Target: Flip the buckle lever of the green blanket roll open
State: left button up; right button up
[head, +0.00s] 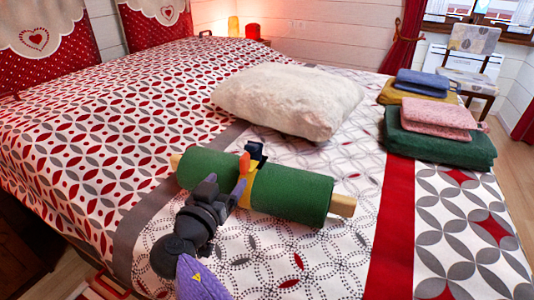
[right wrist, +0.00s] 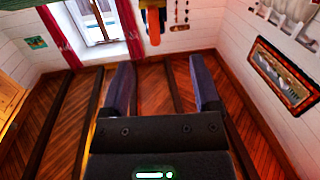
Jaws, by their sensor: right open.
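The green blanket roll (head: 290,190) lies on the bed around a wooden rod, with a yellow strap (head: 247,192) around its middle. A dark buckle (head: 256,151) sits at the strap's far upper side. Its orange lever (head: 244,163) stands up at the near side of the buckle. In the right wrist view the lever (right wrist: 154,28) shows at the top, beyond the fingertips and between their lines. My right gripper (head: 226,184) is open and empty, just short of the lever, over the roll's near side. Its two fingers are apart in the right wrist view (right wrist: 160,66). My left gripper is out of view.
A cream pillow (head: 290,100) lies behind the roll. Folded blankets, with a dark green one (head: 438,145) lowest, are stacked at the right. The patterned bed (head: 90,130) is clear to the left. A chair (head: 470,65) stands beyond the bed.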

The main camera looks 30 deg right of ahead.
aim_at(248, 152)
jog(key=shift+m+h, duration=0.5)
jog(key=shift+m, duration=0.1)
jog(key=b+x, duration=0.1)
jog(key=x, duration=0.2)
jog(key=b+x, duration=0.1)
jog(key=x, duration=0.2)
jog(key=r+b+x, duration=0.1)
jog(key=x, duration=0.3)
jog(key=shift+s+d, duration=0.15)
jog(key=shift+s, duration=0.05)
jog(key=shift+w+d, duration=0.15)
jog(key=shift+r, duration=0.1)
jog(key=c, duration=1.1)
jog(key=shift+f, duration=0.25)
grip_shut()
jog(key=b, duration=0.3)
jog(key=shift+f+h, duration=0.3)
jog(key=shift+f, duration=0.1)
jog(key=shift+r, duration=0.2)
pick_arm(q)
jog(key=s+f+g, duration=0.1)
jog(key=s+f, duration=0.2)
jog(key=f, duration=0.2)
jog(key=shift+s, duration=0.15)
pick_arm(e)
jog(key=shift+r, duration=0.2)
